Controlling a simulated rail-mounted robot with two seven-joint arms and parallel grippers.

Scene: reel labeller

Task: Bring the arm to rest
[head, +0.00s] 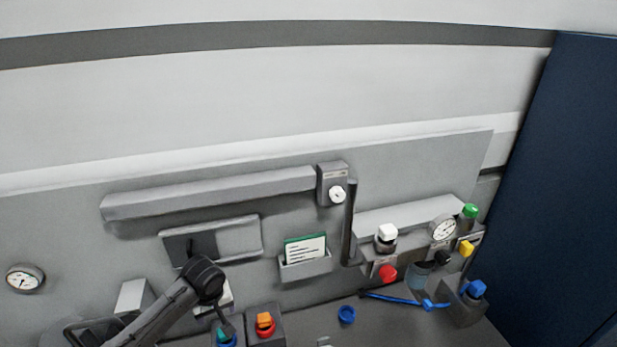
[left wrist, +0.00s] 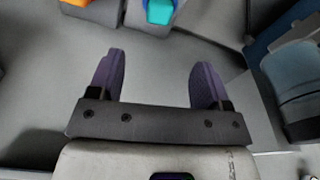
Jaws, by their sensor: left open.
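My left arm (head: 160,315) comes in from the lower left in the head view, with a dark rounded joint (head: 205,278) in front of the panel. In the left wrist view my left gripper (left wrist: 157,82) is open, its two purple-grey fingers apart with nothing between them. A teal piece (left wrist: 160,10) and an orange piece (left wrist: 76,2) lie beyond the fingertips, apart from them. The orange piece also shows in the head view (head: 264,320), in a dark holder. The fingers are not clear in the head view. My right gripper is in neither view.
A card holder (head: 306,267) and gauge (head: 25,279) are on the panel. A red button (head: 387,273), white knob (head: 386,232), second gauge (head: 444,228) and blue cable (head: 395,299) are at right. A blue ring (head: 346,314) lies on the worktop. A dark blue partition (head: 560,190) stands far right.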

